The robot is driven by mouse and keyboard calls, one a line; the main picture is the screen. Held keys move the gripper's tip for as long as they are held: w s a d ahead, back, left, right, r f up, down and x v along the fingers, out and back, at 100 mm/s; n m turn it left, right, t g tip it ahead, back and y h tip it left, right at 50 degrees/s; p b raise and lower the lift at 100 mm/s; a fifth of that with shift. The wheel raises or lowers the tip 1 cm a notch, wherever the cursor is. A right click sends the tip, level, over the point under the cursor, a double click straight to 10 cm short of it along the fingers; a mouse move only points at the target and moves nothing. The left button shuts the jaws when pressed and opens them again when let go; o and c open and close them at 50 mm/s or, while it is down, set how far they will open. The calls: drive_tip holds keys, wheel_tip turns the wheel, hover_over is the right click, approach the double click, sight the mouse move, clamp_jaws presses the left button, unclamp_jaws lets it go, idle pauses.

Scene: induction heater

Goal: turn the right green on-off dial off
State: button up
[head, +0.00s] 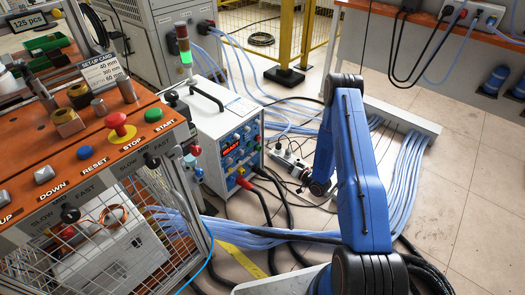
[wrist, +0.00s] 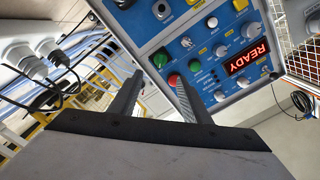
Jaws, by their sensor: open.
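The induction heater (head: 208,120) is a white box with a blue front panel (head: 241,152) and a lit red display. In the wrist view the panel (wrist: 195,45) appears tilted, with the display (wrist: 249,57) reading READY. A round green control (wrist: 160,61) sits near the panel's edge, beside a red one (wrist: 173,79). A smaller green control (wrist: 194,66) lies closer to the display. I cannot tell which way any dial points. My gripper (wrist: 156,80) is open and empty, its fingertips in front of the green and red controls, apparently apart from them; the right finger overlaps the panel's edge.
Blue hoses (head: 290,234) and black cables run over the floor around the heater. A power strip (head: 289,157) lies right of it. An orange-topped control bench (head: 80,140) with a mesh cage stands close on the left. A yellow fence (head: 285,35) stands behind.

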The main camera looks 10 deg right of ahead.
sight(259, 149)
drive_tip(key=x, duration=1.1)
drive_tip(key=shift+w, duration=0.2)
drive_tip(key=shift+a, duration=0.1)
drive_tip(key=c, duration=1)
